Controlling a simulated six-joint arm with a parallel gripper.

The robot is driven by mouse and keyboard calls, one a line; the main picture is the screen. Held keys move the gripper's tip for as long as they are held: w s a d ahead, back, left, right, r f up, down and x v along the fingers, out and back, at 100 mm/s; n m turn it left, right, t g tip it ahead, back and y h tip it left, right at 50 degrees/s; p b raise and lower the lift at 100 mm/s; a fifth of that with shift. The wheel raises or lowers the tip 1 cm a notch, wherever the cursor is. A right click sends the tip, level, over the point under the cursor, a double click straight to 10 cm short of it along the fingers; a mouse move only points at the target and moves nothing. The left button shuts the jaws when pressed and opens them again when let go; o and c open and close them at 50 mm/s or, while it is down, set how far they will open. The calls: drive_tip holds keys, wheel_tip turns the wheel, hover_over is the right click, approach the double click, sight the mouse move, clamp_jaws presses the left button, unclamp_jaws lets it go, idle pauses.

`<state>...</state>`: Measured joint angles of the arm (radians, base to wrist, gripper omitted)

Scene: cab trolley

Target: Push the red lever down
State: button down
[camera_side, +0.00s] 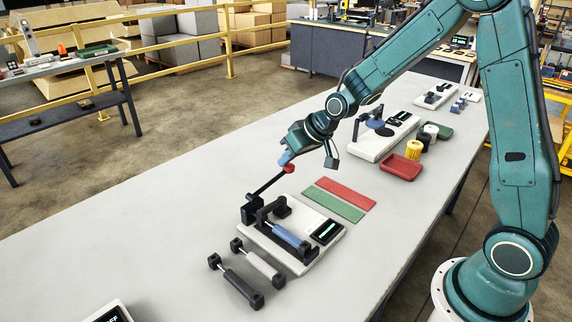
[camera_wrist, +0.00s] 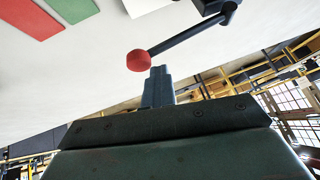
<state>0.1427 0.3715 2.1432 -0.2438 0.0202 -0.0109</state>
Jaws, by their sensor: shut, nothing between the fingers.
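The lever is a black rod with a red knob (camera_side: 289,168) at its upper end. It slants up and right from a black mount on the white base plate (camera_side: 316,262). My gripper (camera_side: 286,157) is shut and empty, with its blue-grey fingertips right at the knob, slightly above it. In the wrist view the red knob (camera_wrist: 138,60) sits just left of the fingertips (camera_wrist: 160,72), and the rod runs to the upper right. I cannot tell whether the fingertips touch the knob.
A blue cylinder (camera_side: 291,238) and a small display (camera_side: 326,231) are on the base plate. Red (camera_side: 346,193) and green (camera_side: 334,205) strips lie behind. A red tray (camera_side: 401,168) stands farther right. The left tabletop is mostly clear.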

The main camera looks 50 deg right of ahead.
drive_tip(key=shift+a+r, duration=0.3)
drive_tip(key=shift+r, duration=0.65)
drive_tip(key=shift+a+r, duration=0.3)
drive_tip(key=shift+r, duration=0.65)
drive_tip(key=shift+r, duration=0.1)
drive_tip(key=r, duration=0.1)
drive_tip(key=a+r, duration=0.1)
drive_tip(key=r, duration=0.2)
drive_tip(key=shift+a+r, duration=0.25)
drive_tip(key=shift+a, duration=0.1)
drive_tip(key=s+d+r+h, duration=0.1)
drive_tip(key=s+r, duration=0.2)
drive_tip(key=s, duration=1.2)
drive_tip(key=s+d+r+g+h, duration=0.1)
drive_tip(key=s+r, duration=0.2)
drive_tip(key=s, duration=1.2)
drive_tip(key=shift+s+d+r+n+g, duration=0.15)
drive_tip(key=shift+s+d+n+g, duration=0.05)
drive_tip(key=shift+n+g, duration=0.1)
